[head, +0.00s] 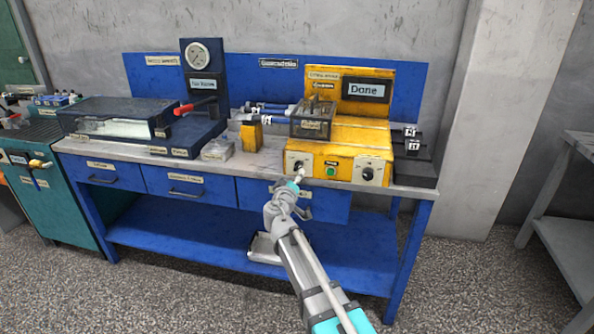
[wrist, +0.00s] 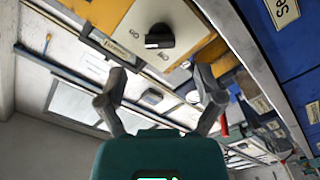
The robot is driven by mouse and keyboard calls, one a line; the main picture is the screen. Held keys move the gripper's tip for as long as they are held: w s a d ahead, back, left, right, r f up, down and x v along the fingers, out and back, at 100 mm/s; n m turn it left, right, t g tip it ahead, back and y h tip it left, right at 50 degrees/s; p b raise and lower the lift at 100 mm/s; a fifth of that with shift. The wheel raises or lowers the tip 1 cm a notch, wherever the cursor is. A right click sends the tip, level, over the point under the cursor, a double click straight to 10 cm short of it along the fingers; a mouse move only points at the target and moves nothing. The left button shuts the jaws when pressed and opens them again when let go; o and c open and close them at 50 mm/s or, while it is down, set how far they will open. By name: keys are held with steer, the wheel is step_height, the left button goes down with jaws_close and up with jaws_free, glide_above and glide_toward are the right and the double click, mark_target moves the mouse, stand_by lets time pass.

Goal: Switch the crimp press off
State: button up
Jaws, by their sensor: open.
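The crimp press is a yellow machine (head: 345,137) on the bench, with a screen (head: 366,89) reading "Done". Its front has a left rotary knob (head: 298,166) on a pale plate, a green button (head: 331,170) and a right rotary knob (head: 368,174) on another pale plate. My gripper (head: 294,182) is just in front of the left knob and partly overlaps its plate. In the wrist view a black knob (wrist: 158,40) with a light pointer mark shows beyond the fingertips, roughly between them. My gripper (wrist: 161,75) is open and empty, apart from the knob.
A clear-lidded box (head: 313,119) sits on the press. Black blocks (head: 412,145) stand to its right. A gauge stand (head: 203,70) with a red-handled lever and a dark lidded case (head: 118,118) are on the left. Drawers (head: 187,187) lie below the bench edge.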

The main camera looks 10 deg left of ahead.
mark_target(297, 169)
steer(key=shift+w, duration=2.6)
steer(key=c, duration=1.1)
steer(key=shift+c, duration=0.2)
